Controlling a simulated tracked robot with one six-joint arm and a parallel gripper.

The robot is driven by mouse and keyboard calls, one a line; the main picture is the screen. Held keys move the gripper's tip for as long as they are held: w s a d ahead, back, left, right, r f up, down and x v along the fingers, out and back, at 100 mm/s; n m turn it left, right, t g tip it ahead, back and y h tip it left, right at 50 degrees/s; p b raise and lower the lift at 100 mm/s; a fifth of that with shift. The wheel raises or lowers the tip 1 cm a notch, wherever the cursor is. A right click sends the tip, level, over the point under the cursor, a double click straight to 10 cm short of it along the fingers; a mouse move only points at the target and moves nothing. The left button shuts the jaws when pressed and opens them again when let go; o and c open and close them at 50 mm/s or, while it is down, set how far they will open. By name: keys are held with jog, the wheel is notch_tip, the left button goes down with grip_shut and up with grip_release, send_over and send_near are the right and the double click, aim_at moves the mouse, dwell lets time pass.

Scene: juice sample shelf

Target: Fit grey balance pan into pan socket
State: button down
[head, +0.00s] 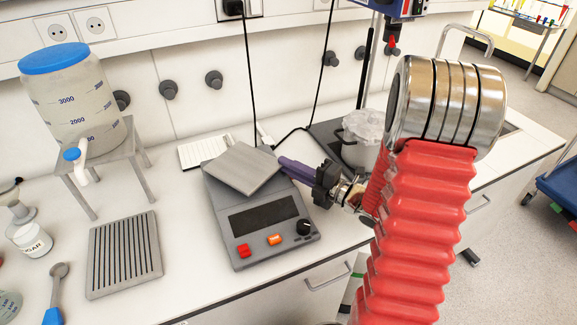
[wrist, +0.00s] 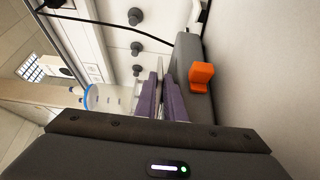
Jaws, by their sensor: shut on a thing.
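The grey balance pan (head: 240,167) is a flat square plate over the back part of the dark grey balance (head: 270,254). It is turned at an angle to the balance body. The pan socket is hidden beneath it, and I cannot tell whether the pan touches the balance. My gripper (head: 286,166), with purple fingers, reaches in from the right and is shut on the pan's right edge. In the wrist view the fingers (wrist: 160,85) are close together with the pan's thin edge (wrist: 160,70) between them, and the balance's side shows beside them.
A slotted grey tray (head: 126,256) lies left of the balance. A clear tank with a blue lid (head: 67,92) stands on a grey stand at the back left. A clear-lidded pot (head: 362,140) stands behind my arm. A white keypad (head: 204,150) lies behind the pan.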

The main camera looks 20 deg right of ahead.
jog(key=c, duration=1.8)
grip_release()
jog(key=shift+o, duration=0.2)
jog(key=shift+f, duration=0.1)
jog(key=shift+s, duration=0.1)
jog(key=v, duration=1.3)
jog(key=shift+s+d, duration=0.2)
jog(key=shift+s, duration=0.05)
